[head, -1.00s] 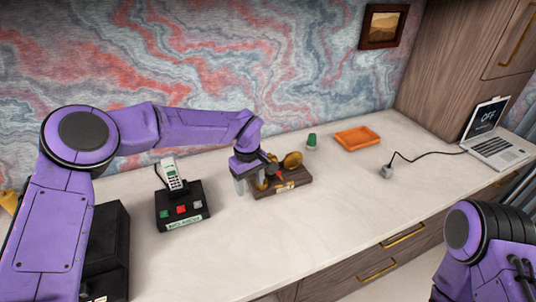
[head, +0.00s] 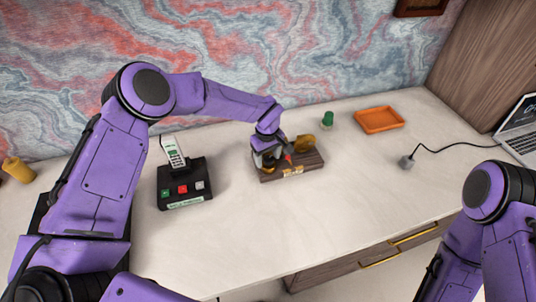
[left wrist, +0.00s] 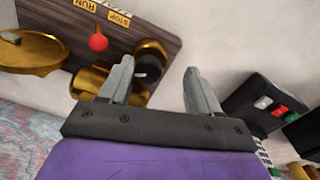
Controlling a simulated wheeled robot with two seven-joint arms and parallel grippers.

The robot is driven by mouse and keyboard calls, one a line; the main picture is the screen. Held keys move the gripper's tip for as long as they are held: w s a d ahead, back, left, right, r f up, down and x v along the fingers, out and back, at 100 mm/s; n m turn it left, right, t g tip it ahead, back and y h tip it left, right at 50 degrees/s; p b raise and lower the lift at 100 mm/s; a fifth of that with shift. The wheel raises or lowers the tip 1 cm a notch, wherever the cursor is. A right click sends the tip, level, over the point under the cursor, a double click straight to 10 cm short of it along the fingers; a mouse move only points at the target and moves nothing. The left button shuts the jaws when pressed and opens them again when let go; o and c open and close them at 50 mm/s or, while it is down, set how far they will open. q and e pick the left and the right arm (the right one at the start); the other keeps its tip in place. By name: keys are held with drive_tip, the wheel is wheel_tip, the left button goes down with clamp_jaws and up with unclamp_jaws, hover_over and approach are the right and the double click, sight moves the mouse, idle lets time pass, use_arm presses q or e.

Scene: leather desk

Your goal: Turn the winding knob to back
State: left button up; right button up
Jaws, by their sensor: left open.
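A wooden-based device (head: 306,165) with brass parts, a red-tipped lever and small labels sits on the desk. In the left wrist view its base (left wrist: 150,25) bears labels reading RUN and STOP near the red ball (left wrist: 98,42). A dark round knob (left wrist: 150,66) with brass around it, seemingly the winding knob, shows beside the left finger. My left gripper (left wrist: 158,76) is open, its fingers apart at the knob's end of the device; I cannot tell whether they touch it. In the head view my left gripper (head: 268,150) covers the device's left end. My right gripper is out of frame.
A black box with coloured buttons (head: 184,190) and a phone (head: 173,153) stands left of the device. A green object (head: 327,120), an orange tray (head: 379,119) and a grey cube with a cable (head: 406,162) lie to the right. The front desk is clear.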

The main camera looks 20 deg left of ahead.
sight(269, 158)
use_arm(q)
drive_tip(key=w+f, duration=0.2)
drive_tip(key=f, duration=0.1)
drive_tip(key=shift+w, duration=0.35)
drive_tip(key=shift+s+r, duration=0.3)
drive_tip(key=shift+s, duration=0.15)
drive_tip(key=c, duration=0.9)
drive_tip(key=shift+c, duration=0.7)
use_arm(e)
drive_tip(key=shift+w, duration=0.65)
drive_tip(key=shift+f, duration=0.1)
